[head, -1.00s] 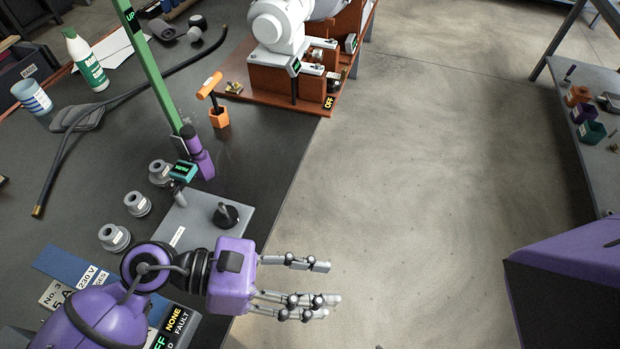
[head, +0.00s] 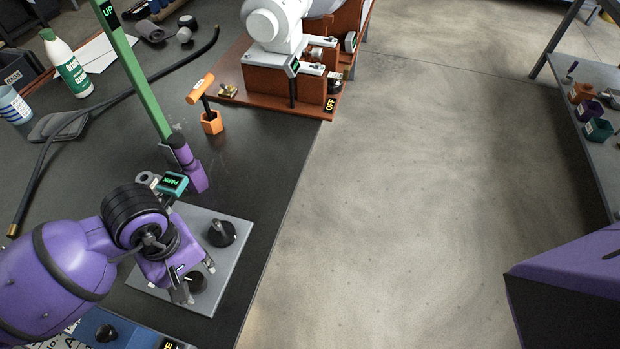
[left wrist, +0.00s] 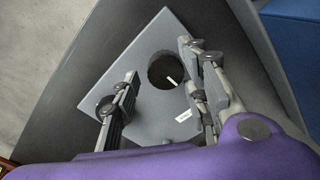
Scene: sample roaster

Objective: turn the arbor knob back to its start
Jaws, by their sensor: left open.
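A grey plate (head: 232,262) on the dark bench carries two black knobs. The far knob (head: 222,233) has a raised grip; the near knob (head: 194,283) is partly covered by my gripper. Their labels are not readable, so I cannot tell by name which is the arbor knob. My left gripper (head: 196,279) is open over the near knob, fingers pointing down. In the left wrist view a round black knob (left wrist: 165,70) with a white pointer line lies between the fingers of my left gripper (left wrist: 160,62), with gaps on both sides. My right gripper is out of view.
A green post (head: 138,75) with a purple lower end and a teal display (head: 172,183) stand just beyond the plate. A blue panel (head: 95,325) lies near left. An orange T-handled tool (head: 210,120) and a white machine (head: 275,25) are farther back. Floor is open right.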

